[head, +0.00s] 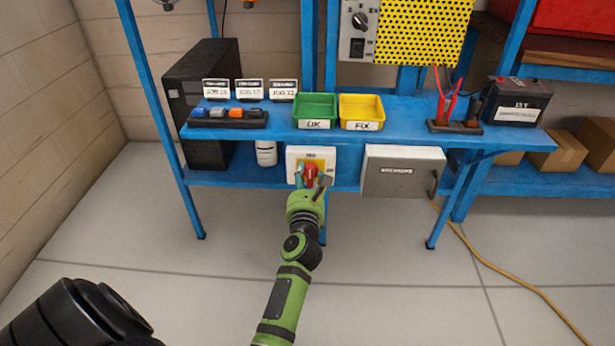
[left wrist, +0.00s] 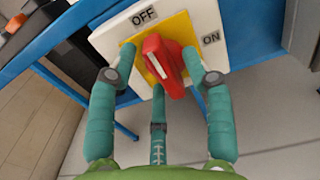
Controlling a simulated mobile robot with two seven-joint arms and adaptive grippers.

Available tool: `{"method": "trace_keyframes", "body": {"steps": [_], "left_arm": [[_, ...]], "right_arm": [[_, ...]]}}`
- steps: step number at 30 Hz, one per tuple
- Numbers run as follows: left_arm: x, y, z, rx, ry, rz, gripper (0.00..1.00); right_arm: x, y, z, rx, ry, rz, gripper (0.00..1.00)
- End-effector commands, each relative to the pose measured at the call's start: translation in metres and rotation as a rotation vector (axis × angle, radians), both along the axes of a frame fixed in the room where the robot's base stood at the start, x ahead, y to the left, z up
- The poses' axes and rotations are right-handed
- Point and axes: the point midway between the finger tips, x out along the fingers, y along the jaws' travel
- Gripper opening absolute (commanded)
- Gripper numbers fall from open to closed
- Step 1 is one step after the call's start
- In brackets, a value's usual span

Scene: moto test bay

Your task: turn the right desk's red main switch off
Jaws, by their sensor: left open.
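The red main switch (head: 310,173) is a knob on a yellow plate, on a white box (head: 326,152) under the front edge of the blue desk (head: 400,115). In the left wrist view the red knob (left wrist: 164,62) stands between an OFF label (left wrist: 143,16) and an ON label (left wrist: 211,38); I cannot tell for sure which it points to. My left gripper (head: 312,181) is open in front of the switch. In the left wrist view its fingers (left wrist: 162,78) stand on both sides of the knob, with a third below; contact is unclear. My right gripper is not seen.
A grey breakers box (head: 403,178) hangs right of the switch. A yellow cable (head: 500,272) crosses the floor, which is otherwise mostly clear.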

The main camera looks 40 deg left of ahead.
Motion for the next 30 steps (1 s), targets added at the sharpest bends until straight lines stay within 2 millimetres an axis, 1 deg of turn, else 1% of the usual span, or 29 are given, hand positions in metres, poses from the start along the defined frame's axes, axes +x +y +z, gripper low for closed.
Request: {"method": "trace_keyframes", "body": {"steps": [4, 8, 12, 18, 23, 30], "left_arm": [[0.0, 0.001, 0.007, 0.003, -0.001, 0.002, 0.5], [0.0, 0.001, 0.024, 0.005, -0.002, -0.001, 0.5], [0.0, 0.0, 0.055, 0.007, -0.008, -0.003, 0.5], [0.001, 0.001, 0.087, 0.002, -0.006, 0.0, 0.5], [0.001, 0.0, 0.099, 0.002, -0.003, -0.001, 0.5], [0.001, 0.0, 0.101, 0.001, 0.0, 0.0, 0.5]], "right_arm": [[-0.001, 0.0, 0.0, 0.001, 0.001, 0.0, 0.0], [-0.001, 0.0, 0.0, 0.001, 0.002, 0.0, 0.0], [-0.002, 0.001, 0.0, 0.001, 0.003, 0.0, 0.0], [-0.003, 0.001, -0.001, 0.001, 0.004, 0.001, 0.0], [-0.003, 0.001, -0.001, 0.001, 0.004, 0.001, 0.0], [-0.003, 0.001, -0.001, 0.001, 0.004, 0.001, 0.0]]}}
